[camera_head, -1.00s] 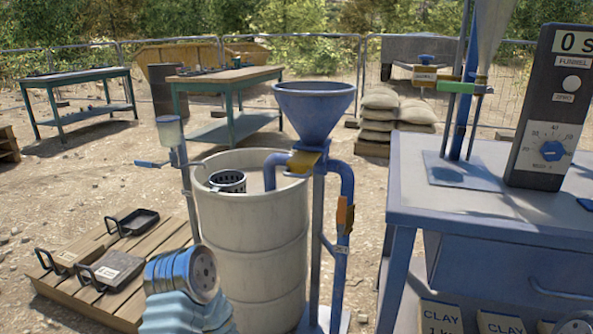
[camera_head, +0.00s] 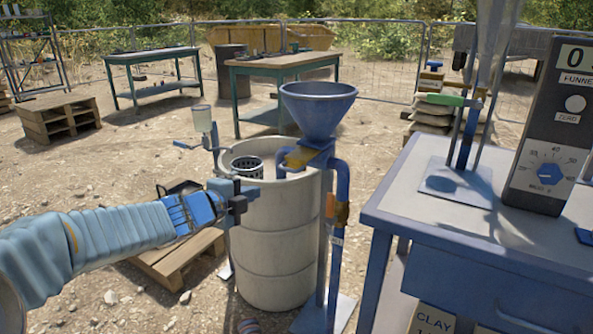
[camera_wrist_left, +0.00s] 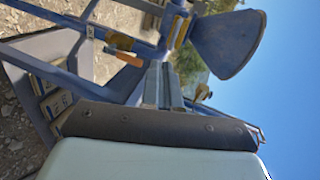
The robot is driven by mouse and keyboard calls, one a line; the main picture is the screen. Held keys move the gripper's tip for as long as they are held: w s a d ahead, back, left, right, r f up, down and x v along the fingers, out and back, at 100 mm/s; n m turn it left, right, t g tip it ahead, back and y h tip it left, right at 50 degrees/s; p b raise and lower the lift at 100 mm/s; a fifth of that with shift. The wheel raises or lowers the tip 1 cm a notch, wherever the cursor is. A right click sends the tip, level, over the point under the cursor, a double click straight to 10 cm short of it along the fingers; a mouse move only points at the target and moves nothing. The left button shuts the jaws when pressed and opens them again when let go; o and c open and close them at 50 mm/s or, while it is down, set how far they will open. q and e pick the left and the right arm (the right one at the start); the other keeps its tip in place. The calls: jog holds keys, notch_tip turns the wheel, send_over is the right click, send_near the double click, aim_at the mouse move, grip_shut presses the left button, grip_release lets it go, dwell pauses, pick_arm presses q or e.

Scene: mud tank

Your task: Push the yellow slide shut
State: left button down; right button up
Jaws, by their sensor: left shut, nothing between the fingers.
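The yellow slide (camera_head: 299,157) sits under the blue funnel (camera_head: 318,112) on its blue stand and sticks out to the left, over the barrel's rim. In the left wrist view a yellow part beside the funnel (camera_wrist_left: 228,45) looks like the slide (camera_wrist_left: 178,32), partly unclear. My left gripper (camera_head: 240,192) is shut and empty, in front of the pale barrel (camera_head: 276,235), left of and below the slide and apart from it. Its closed fingers (camera_wrist_left: 164,84) point toward the funnel stand in the left wrist view. My right gripper is not in view.
A black strainer (camera_head: 247,167) sits at the barrel's top, with a small cup on a stand (camera_head: 201,120) behind left. An orange-handled valve (camera_head: 342,213) is on the stand's pipe. A blue-grey bench (camera_head: 415,205) with a dial box stands close on the right.

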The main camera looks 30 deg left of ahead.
pick_arm(q)
jog(key=shift+s+r+m, duration=0.25)
jog(key=shift+s+r, duration=0.05)
jog(key=shift+r, duration=0.35)
jog(key=shift+s+r+m, duration=0.25)
jog(key=shift+s+r, duration=0.05)
jog(key=shift+r, duration=0.3)
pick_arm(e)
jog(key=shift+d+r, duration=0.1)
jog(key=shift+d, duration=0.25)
pick_arm(q)
jog(key=b, duration=0.3)
send_near(295, 162)
notch_tip(295, 162, down, 2)
jog(key=w, duration=0.1)
jog(key=shift+x, duration=0.85)
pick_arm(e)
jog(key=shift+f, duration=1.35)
pick_arm(q)
jog(key=w, duration=0.4)
jog(key=shift+w+d+p, duration=0.1)
jog(key=shift+w+p, duration=0.25)
jog(key=shift+r, duration=0.1)
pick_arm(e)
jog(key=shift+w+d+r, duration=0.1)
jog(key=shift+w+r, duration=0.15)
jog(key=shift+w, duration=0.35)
pick_arm(q)
jog(key=shift+r+t, duration=0.1)
jog(key=shift+t, duration=0.2)
